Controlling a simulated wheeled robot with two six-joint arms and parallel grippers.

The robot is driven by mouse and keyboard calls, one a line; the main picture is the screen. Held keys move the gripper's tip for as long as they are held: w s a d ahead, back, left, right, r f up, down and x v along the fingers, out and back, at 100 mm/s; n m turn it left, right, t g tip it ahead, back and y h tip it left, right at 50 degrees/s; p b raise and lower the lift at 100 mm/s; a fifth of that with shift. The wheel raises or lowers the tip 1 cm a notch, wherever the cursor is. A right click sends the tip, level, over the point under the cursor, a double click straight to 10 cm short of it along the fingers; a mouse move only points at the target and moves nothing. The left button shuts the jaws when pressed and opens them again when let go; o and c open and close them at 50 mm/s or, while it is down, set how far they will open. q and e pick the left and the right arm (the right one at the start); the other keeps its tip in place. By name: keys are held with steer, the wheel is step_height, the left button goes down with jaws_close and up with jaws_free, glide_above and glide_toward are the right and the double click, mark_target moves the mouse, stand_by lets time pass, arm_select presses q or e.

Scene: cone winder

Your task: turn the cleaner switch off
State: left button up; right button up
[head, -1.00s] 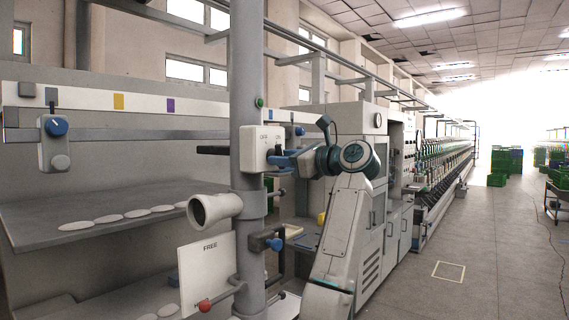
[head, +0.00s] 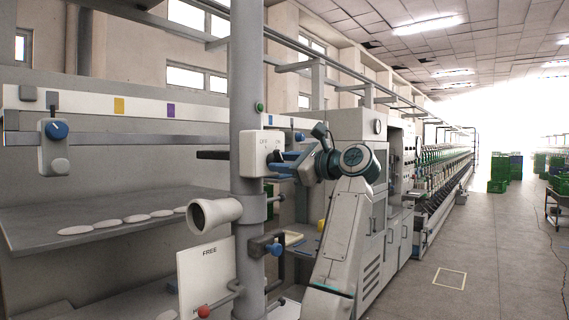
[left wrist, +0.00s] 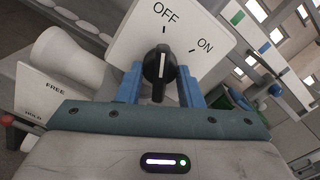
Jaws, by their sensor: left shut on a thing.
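The cleaner switch is a black knob (left wrist: 160,66) with a white line, on a white plate (left wrist: 120,50) marked OFF and ON in the left wrist view. The white line points up the picture, toward the tick below OFF. In the head view the white switch box (head: 252,147) is fixed to the grey column, with the knob mostly hidden by my fingers. My left gripper (head: 274,164) reaches it from the right. Its blue fingers (left wrist: 160,84) are shut on the knob, one on each side. My right gripper is not in view.
A grey column (head: 248,90) carries the box, a white round nozzle (head: 213,213) and a lower blue-knobbed clamp (head: 266,246). A FREE/HOLD plate (head: 205,280) with a red ball is below. A grey shelf (head: 80,215) is at left.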

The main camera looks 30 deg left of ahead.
arm_select(q)
steer(key=o, duration=1)
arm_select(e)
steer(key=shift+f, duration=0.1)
arm_select(q)
steer(key=shift+s+d+b, duration=0.15)
steer(key=shift+d+b, duration=0.2)
steer(key=shift+d, duration=1.45)
steer(key=shift+s+d+b, duration=0.15)
steer(key=shift+d+b, duration=0.2)
steer(key=shift+d, duration=1.45)
steer(key=shift+s+d+b, duration=0.15)
steer(key=shift+d+b, duration=0.2)
steer(key=shift+d, duration=1.45)
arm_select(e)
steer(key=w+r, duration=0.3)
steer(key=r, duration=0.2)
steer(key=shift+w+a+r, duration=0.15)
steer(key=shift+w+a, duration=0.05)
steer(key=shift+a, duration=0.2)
